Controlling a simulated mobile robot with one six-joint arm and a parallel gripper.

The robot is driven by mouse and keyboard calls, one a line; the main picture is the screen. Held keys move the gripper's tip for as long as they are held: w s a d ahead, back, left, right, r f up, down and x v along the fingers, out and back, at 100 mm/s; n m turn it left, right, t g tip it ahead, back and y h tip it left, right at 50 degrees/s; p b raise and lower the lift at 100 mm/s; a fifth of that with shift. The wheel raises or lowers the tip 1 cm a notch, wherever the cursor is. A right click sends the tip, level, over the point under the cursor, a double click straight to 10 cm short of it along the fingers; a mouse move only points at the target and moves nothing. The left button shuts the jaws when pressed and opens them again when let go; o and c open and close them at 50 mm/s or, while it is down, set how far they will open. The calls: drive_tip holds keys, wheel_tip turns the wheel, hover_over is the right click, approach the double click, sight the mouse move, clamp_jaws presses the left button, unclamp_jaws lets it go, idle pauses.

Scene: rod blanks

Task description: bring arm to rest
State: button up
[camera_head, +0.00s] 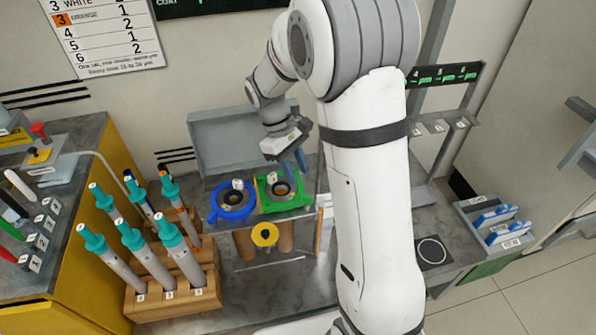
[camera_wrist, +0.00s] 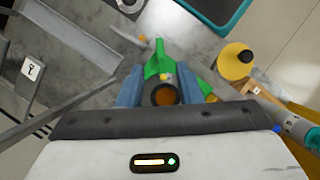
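My arm reaches from the lower middle up and over the bench in the head view. My gripper (camera_head: 294,166) hangs just above and behind a green holder (camera_head: 300,199) with a dark round opening. In the wrist view the two blue-grey fingers of my gripper (camera_wrist: 161,84) stand apart, with the green holder (camera_wrist: 160,55) showing between and beyond them. I see nothing clasped between the fingers. Whether a fingertip touches the green holder cannot be told.
A blue ring holder (camera_head: 232,213) stands left of the green one, with a yellow ring (camera_head: 265,235) below. A wooden rack (camera_head: 175,302) holds several teal-capped rods at lower left. A grey tray (camera_head: 225,140) stands behind. A slotted stand with blue items (camera_head: 497,217) is at right.

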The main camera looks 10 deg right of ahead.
idle(0.3)
drive_tip(key=s+d+r+m+t+y+p, duration=0.2)
drive_tip(key=s+r+m+t+p, duration=0.4)
drive_tip(key=s+r, duration=1.1)
drive_tip(key=shift+s+d+m+y+p, duration=0.15)
drive_tip(key=shift+m+y+p, duration=0.25)
drive_tip(key=shift+m+p, duration=0.4)
drive_tip(key=shift+f, duration=0.1)
